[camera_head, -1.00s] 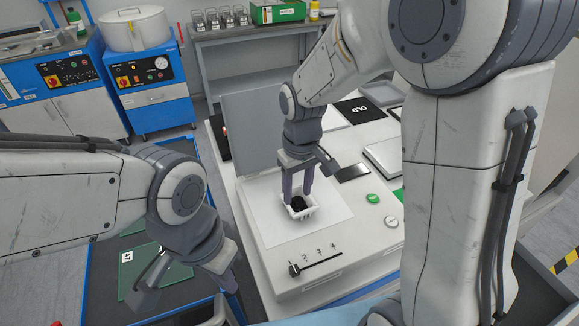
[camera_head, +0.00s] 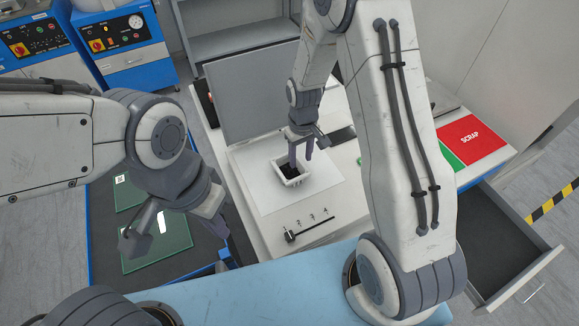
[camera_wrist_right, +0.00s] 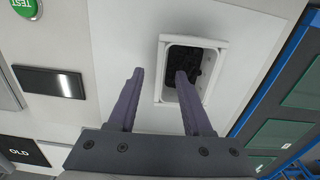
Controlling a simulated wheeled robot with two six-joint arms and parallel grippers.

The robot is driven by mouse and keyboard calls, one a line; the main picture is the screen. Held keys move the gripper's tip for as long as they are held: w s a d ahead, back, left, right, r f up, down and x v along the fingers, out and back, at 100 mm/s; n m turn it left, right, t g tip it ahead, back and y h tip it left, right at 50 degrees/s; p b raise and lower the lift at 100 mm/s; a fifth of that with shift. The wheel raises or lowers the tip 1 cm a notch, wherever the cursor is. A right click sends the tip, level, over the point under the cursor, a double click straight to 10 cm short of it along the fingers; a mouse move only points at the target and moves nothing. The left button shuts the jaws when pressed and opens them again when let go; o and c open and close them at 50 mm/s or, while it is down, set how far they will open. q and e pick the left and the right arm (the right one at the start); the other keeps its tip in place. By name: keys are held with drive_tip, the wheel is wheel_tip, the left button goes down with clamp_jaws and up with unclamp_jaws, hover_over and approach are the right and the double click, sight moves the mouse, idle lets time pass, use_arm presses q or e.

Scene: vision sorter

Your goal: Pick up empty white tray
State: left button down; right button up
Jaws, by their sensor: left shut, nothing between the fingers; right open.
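The small white tray (camera_head: 295,180) sits on a white sheet on the workbench and holds dark, lumpy contents, so it does not look empty. In the right wrist view its white rim (camera_wrist_right: 192,40) and dark inside show clearly. My right gripper (camera_head: 301,158) is open above the tray. In the wrist view (camera_wrist_right: 158,73) one finger overlaps the tray's near end and the other is beside it. Contact cannot be told.
A black rod tool (camera_head: 312,230) lies in front of the tray. Green plates (camera_head: 160,245) lie on a dark mat at the left. A red SCRAP area (camera_head: 470,140) and an open drawer (camera_head: 505,240) are at the right. A black phone-like slab (camera_wrist_right: 50,82) lies beside the sheet.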

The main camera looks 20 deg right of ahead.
drive_tip(key=shift+f, duration=0.5)
clamp_jaws()
drive_tip(key=shift+r, duration=0.15)
